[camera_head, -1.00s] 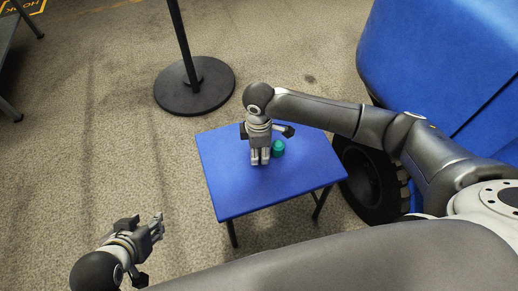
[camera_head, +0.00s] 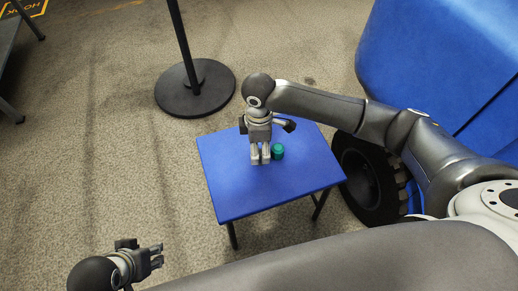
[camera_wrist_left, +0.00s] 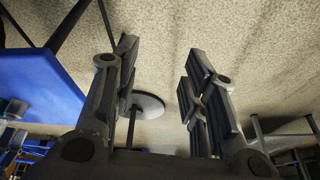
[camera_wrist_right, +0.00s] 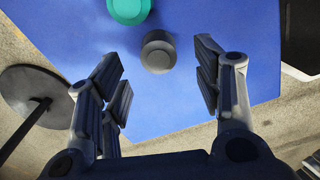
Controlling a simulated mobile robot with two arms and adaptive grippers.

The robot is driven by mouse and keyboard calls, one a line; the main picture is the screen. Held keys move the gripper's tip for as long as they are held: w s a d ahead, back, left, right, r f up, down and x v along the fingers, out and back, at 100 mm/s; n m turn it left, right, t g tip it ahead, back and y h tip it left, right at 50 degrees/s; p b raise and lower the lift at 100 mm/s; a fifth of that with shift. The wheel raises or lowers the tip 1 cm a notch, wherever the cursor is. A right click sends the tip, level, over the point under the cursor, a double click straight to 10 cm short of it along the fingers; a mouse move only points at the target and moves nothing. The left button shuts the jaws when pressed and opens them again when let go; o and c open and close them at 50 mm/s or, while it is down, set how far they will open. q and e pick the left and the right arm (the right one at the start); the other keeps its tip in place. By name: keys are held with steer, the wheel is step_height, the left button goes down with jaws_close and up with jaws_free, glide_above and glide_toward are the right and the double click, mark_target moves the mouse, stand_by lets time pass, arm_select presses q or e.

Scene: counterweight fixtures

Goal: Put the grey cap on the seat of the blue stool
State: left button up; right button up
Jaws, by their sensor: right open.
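The blue stool (camera_head: 240,195) stands in the middle of the head view, its flat seat facing up. The grey cap (camera_wrist_right: 158,52) shows in the right wrist view against the blue seat, just ahead of and between the spread fingertips, apparently standing on the seat. In the head view I cannot make the cap out from the fingers. My right gripper (camera_head: 260,161) is over the far half of the seat, open, fingers pointing down; it also shows in the right wrist view (camera_wrist_right: 160,72). My left gripper (camera_head: 160,256) is open and empty, left of the stool; the left wrist view shows its spread fingers (camera_wrist_left: 160,65).
A green cap-like piece (camera_head: 277,152) is on the seat, close beside my right fingers. A black post with a round base (camera_head: 195,88) stands behind the stool. A large blue machine body (camera_head: 440,60) with a black wheel (camera_head: 365,180) is at the right. The near seat half is clear.

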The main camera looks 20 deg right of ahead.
step_height(320, 180, up, 5)
steer(key=shift+r+p, duration=0.1)
steer(key=shift+p, duration=0.5)
steer(key=s+a+f+m+t+y, duration=0.2)
steer(key=s+a+f+m+y, duration=0.15)
steer(key=s+a, duration=0.45)
steer(key=s+d+m, duration=0.1)
steer(key=s+d+f+m, duration=0.1)
steer(key=d+m, duration=0.1)
steer(key=s+d+m+t, duration=0.1)
steer(key=s+m, duration=0.1)
steer(key=shift+d+f+p, duration=0.25)
steer(key=shift+f+p, duration=0.05)
steer(key=shift+p, duration=0.05)
arm_select(q)
steer(key=shift+x, duration=0.85)
arm_select(e)
steer(key=s+d+f+m+h, duration=0.2)
steer(key=s+d+m, duration=0.3)
steer(key=d, duration=0.5)
steer(key=s+h, duration=0.1)
steer(key=s, duration=0.1)
steer(key=shift+s+d, duration=0.25)
steer(key=shift+s, duration=0.1)
arm_select(q)
steer(key=shift+c, duration=0.4)
arm_select(e)
steer(key=shift+f, duration=0.1)
steer(key=shift+c, duration=0.2)
